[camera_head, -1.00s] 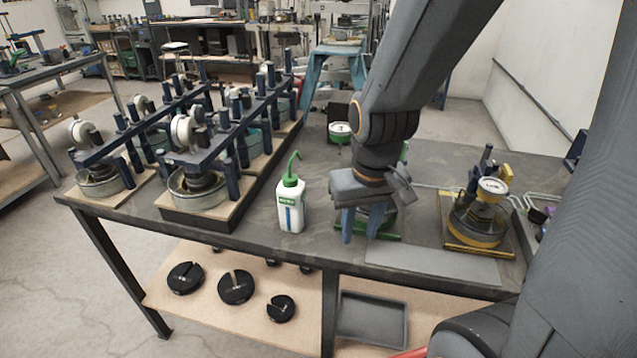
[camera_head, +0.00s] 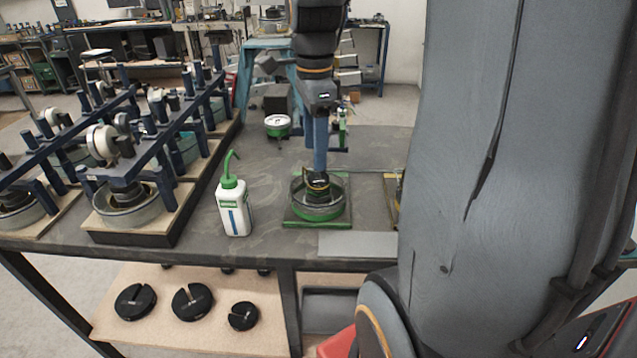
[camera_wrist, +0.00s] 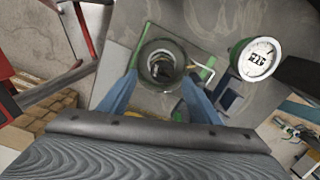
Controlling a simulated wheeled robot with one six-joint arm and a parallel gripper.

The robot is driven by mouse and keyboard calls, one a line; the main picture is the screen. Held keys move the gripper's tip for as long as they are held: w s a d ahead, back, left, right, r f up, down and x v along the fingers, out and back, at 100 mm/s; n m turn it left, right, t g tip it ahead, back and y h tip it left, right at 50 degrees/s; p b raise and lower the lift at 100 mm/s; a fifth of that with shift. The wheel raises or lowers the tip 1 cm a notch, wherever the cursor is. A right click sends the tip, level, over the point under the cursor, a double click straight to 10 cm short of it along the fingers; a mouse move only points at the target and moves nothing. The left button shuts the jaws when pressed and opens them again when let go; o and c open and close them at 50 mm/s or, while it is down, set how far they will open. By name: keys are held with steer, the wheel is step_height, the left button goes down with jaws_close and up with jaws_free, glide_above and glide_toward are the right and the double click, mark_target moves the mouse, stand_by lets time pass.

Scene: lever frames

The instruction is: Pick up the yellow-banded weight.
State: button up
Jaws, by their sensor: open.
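I cannot make out a yellow band on any weight for certain. Three black slotted weights, a left one (camera_head: 136,301), a middle one (camera_head: 193,301) and a smaller right one (camera_head: 243,316), lie on the shelf under the bench. My gripper (camera_head: 319,166) points down over a green-based cell with a clear round dish (camera_head: 317,212). A dark round piece with a tan ring sits in the dish below the fingers. In the wrist view my blue fingers (camera_wrist: 160,78) are apart, with the dish (camera_wrist: 163,50) between and beyond them and nothing visibly held.
A white bottle with a green spout (camera_head: 233,205) stands left of the dish. Blue lever frames (camera_head: 150,135) fill the bench's left side. A green-rimmed gauge (camera_head: 278,126) is farther back. A grey plate (camera_head: 357,244) lies at the front edge. My arm hides the right side.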

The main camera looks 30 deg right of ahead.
mark_target(318, 181)
steer(key=shift+m, duration=0.6)
steer(key=shift+w+d+f+p, duration=0.15)
steer(key=shift+f+p, duration=0.2)
steer(key=shift+f, duration=0.85)
steer(key=shift+s+d+f+p, duration=0.1)
steer(key=shift+d+f+p, duration=0.2)
steer(key=shift+f, duration=0.95)
steer(key=shift+w+d+f+p, duration=0.1)
steer(key=shift+f+p, duration=0.3)
steer(key=shift+f, duration=0.8)
steer(key=c, duration=1.3)
steer(key=shift+r, duration=0.15)
